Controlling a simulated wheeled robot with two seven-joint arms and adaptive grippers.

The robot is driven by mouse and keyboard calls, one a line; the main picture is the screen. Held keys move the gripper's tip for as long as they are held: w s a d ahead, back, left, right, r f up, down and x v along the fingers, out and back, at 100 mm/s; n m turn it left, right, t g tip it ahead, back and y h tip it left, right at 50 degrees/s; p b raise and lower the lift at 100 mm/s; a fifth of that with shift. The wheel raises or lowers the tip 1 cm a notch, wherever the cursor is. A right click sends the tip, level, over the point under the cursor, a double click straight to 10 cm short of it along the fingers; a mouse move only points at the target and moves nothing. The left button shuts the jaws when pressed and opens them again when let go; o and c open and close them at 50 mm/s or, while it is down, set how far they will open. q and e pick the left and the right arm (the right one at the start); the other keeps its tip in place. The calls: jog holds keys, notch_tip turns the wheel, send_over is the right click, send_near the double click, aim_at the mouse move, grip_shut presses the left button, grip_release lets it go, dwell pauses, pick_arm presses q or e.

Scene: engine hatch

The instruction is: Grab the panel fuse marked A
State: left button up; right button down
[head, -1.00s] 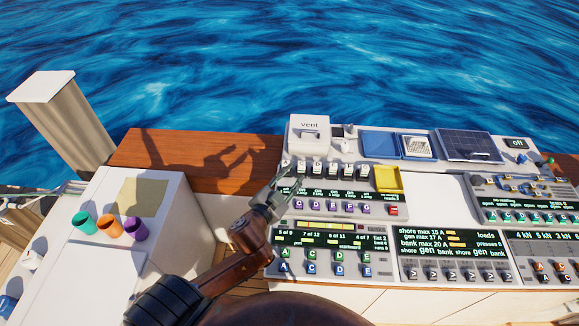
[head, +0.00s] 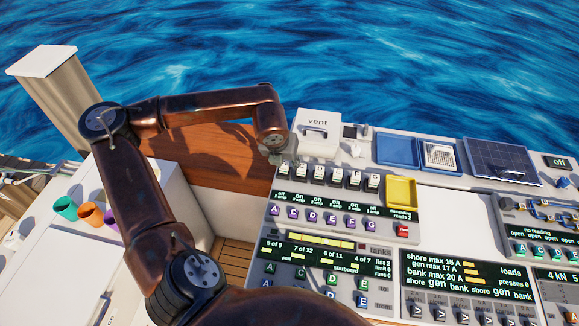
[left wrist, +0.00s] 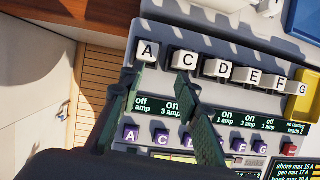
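The panel fuse marked A (left wrist: 148,52) is a white block with a black letter, at the left end of a row of similar lettered fuses in the left wrist view. In the picture, one fingertip is just below left of fuse A and the other below fuse C (left wrist: 185,60). Contact cannot be told. My right gripper is not in view.
Below the fuses are a small display (head: 300,197) and purple lettered buttons (head: 323,217). A yellow tray (head: 401,192) stands right of the row. A white vent box (head: 318,135) stands behind it. Colored cups (head: 90,215) stand on the left counter.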

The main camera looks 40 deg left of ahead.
aim_at(284, 163)
pick_arm(q)
jog(key=shift+y, duration=0.5)
jog(key=w+a+f, duration=0.1)
jog(key=f, duration=0.1)
jog(key=a+f, duration=0.1)
jog(key=f, duration=0.1)
jog(key=w+a+f, duration=0.1)
jog(key=f, duration=0.1)
jog(key=shift+w+a+f, duration=0.25)
jog(key=shift+w+f, duration=0.05)
jog(key=shift+w, duration=0.05)
grip_shut()
jog(key=shift+r, duration=0.1)
